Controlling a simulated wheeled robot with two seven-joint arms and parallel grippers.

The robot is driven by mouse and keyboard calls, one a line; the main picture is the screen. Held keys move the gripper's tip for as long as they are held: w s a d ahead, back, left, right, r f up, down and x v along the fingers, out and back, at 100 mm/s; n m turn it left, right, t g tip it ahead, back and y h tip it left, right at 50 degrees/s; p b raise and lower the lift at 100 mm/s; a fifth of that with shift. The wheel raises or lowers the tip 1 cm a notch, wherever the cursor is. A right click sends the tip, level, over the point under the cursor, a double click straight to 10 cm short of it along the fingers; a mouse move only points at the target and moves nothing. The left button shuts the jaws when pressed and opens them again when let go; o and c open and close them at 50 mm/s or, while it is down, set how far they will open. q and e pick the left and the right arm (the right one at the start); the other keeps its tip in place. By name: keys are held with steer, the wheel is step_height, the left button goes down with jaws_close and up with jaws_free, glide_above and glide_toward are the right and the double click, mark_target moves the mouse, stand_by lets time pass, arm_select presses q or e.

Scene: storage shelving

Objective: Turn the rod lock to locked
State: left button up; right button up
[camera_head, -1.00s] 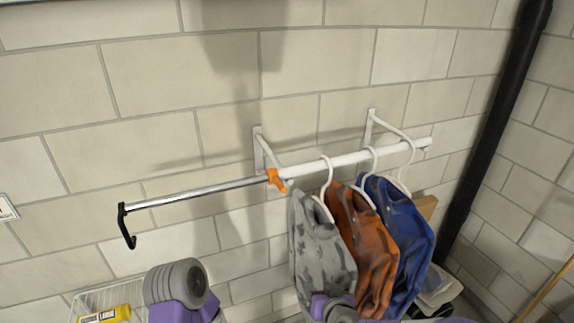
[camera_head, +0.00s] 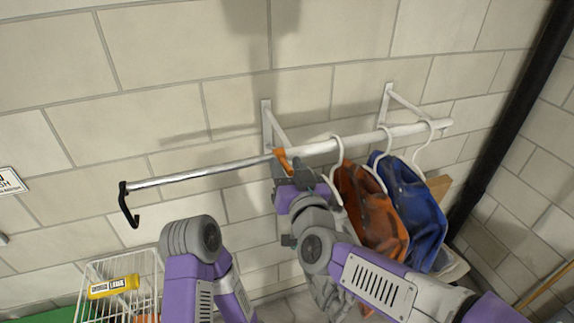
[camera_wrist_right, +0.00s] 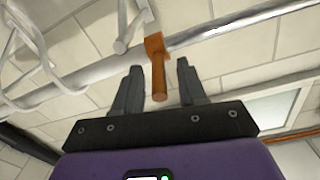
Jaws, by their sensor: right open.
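The rod lock is an orange lever (camera_head: 284,160) on the joint where the chrome rod (camera_head: 200,174) enters the white tube (camera_head: 405,129). My right gripper (camera_head: 300,177) is just below and in front of the lever and partly hides it. In the right wrist view the lever's handle (camera_wrist_right: 158,75) points toward the gripper and lies between the two fingers. The right gripper (camera_wrist_right: 157,80) is open, with a visible gap between the handle and each finger. My left gripper is not in view.
Blue (camera_head: 412,210) and orange (camera_head: 368,205) garments hang close right of my right gripper; a grey one is mostly hidden behind my arm. A black hook (camera_head: 128,205) ends the rod. A wire basket (camera_head: 92,275) with a yellow item (camera_head: 113,287) stands lower left.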

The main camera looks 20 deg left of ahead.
steer(key=shift+w+a, duration=0.2)
steer(key=shift+w, duration=0.15)
jaws_close()
